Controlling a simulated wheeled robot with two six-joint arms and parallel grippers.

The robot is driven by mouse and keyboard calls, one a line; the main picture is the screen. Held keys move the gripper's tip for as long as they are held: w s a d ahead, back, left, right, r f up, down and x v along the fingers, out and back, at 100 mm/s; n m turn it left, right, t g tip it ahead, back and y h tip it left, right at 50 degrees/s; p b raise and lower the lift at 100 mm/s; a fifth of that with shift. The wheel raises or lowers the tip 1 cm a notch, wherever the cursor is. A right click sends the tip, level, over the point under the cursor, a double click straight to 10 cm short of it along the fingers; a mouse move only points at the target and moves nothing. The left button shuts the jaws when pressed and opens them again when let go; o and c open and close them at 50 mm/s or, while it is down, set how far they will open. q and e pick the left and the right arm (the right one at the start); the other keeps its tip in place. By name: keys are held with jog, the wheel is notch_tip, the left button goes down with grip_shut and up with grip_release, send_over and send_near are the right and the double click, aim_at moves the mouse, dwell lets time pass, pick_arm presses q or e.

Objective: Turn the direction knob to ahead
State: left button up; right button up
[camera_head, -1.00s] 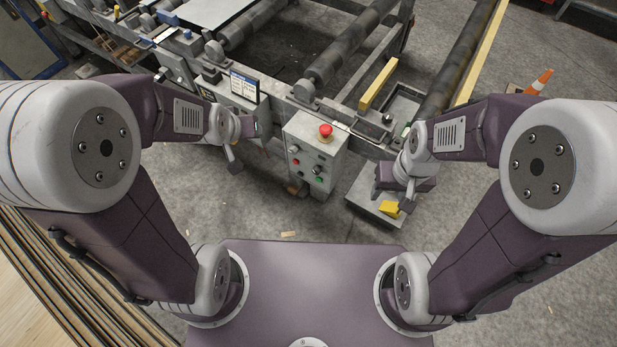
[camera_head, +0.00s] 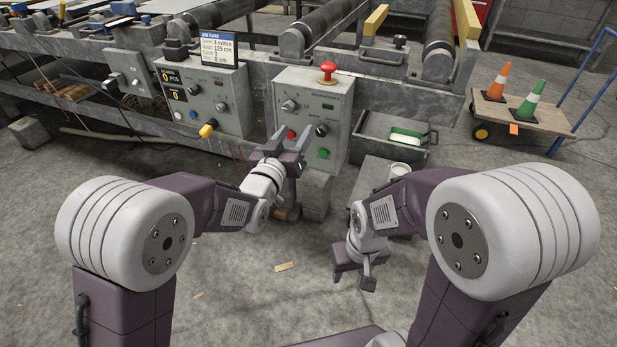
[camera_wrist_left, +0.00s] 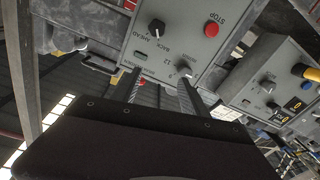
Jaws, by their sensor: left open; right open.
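The direction knob (camera_head: 321,130) is a small black knob on the front of the grey control box (camera_head: 340,97). In the left wrist view the knob (camera_wrist_left: 156,26) shows upside down, with the words BACK and AHEAD beside it; I cannot tell which one it points to. My left gripper (camera_head: 287,143) is open and empty in front of the box, its fingers pointing at the panel, lower left of the knob. In the left wrist view its fingertips (camera_wrist_left: 160,79) are apart from the knob. My right gripper (camera_head: 361,273) is open and empty, low over the floor.
A red stop button (camera_head: 291,134), a green button (camera_head: 323,153) and a grey dial (camera_head: 289,105) sit close to the knob. A red mushroom button (camera_head: 328,70) tops the box. A yellow-handled control (camera_head: 207,129) juts out to the left. A tray (camera_head: 372,151) stands right.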

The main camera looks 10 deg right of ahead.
pick_arm(q)
jog(key=b, duration=0.2)
send_near(320, 132)
jog(key=shift+m+g+h, duration=0.3)
jog(key=x, duration=0.8)
jog(key=shift+w+a+f+p, duration=0.15)
jog(key=shift+w+p, duration=0.05)
jog(key=shift+p, duration=0.1)
jog(key=shift+w+d, duration=0.3)
jog(key=shift+w, duration=0.15)
pick_arm(e)
notch_tip(320, 132, down, 4)
jog(key=shift+w+d+f, duration=0.1)
jog(key=shift+d+f, duration=0.05)
pick_arm(q)
jog(key=shift+c, duration=0.3)
grip_shut()
